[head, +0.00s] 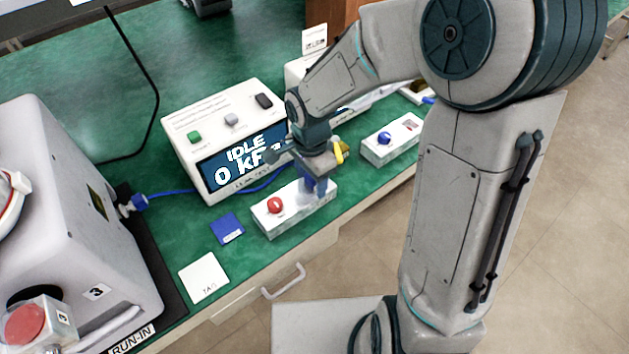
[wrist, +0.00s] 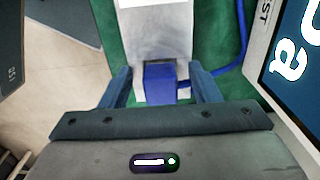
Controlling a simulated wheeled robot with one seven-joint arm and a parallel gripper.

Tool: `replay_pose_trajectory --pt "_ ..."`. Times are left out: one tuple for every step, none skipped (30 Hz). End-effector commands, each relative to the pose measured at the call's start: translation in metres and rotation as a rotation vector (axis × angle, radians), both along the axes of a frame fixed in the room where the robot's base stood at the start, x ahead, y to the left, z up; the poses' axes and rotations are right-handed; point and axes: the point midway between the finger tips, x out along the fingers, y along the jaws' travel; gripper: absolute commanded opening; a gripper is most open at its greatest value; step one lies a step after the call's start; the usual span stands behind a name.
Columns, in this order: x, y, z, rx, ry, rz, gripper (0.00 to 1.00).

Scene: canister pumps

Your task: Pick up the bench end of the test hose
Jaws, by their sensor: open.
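The blue test hose (head: 172,193) runs from a fitting on the machine at left, past the tester's front, towards my gripper. Its blue bench end (wrist: 160,84) sits on a pale block (head: 270,221), which has a red knob at its near end. In the wrist view the hose (wrist: 242,45) curves along the right over the green bench. My gripper (head: 318,187) is down at the far end of the block. In the wrist view my gripper (wrist: 160,72) is open, with one finger on each side of the blue end. Whether the fingers touch it is unclear.
The tester (head: 225,140) showing IDLE stands close behind my gripper. A similar block with a blue knob (head: 384,138) is to the right. A blue card (head: 227,229) and a white tag (head: 205,278) lie on the bench near its front edge. The machine (head: 75,230) fills the left.

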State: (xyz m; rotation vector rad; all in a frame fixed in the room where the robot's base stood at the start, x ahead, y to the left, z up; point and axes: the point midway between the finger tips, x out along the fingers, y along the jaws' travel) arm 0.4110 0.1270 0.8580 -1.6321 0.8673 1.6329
Motion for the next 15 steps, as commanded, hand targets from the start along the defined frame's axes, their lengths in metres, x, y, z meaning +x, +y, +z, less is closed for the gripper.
replay_pose_trajectory --pt "0.0001 0.0001 0.0003 0.0 0.0 0.0 0.56" --pt "0.0001 0.0001 0.0003 0.0 0.0 0.0 0.56" --pt "0.0001 0.0001 0.0004 0.0 0.0 0.0 0.51" --pt "0.0001 0.0001 0.0004 0.0 0.0 0.0 0.42" --pt "0.0001 0.0 0.0005 0.0 0.0 0.0 0.34" --pt "0.0001 0.0 0.0005 0.0 0.0 0.0 0.23" --pt "0.0001 0.0 0.0005 0.0 0.0 0.0 0.15" --pt "0.0001 0.0 0.0005 0.0 0.0 0.0 0.07" --pt "0.0001 0.0 0.0006 0.0 0.0 0.0 0.07" --pt "0.0001 0.0 0.0007 0.001 -0.001 0.0 0.07" --pt "0.0001 0.0 0.0007 0.001 -0.001 0.0 0.07" --pt "0.0001 0.0 0.0007 0.001 -0.001 0.0 0.07" --pt "0.0002 0.0 0.0007 0.001 -0.001 0.0 0.07" --pt "0.0002 0.0 0.0007 0.001 -0.001 0.0 0.07" --pt "0.0003 -0.0001 0.0008 0.0 -0.001 0.0 0.07"
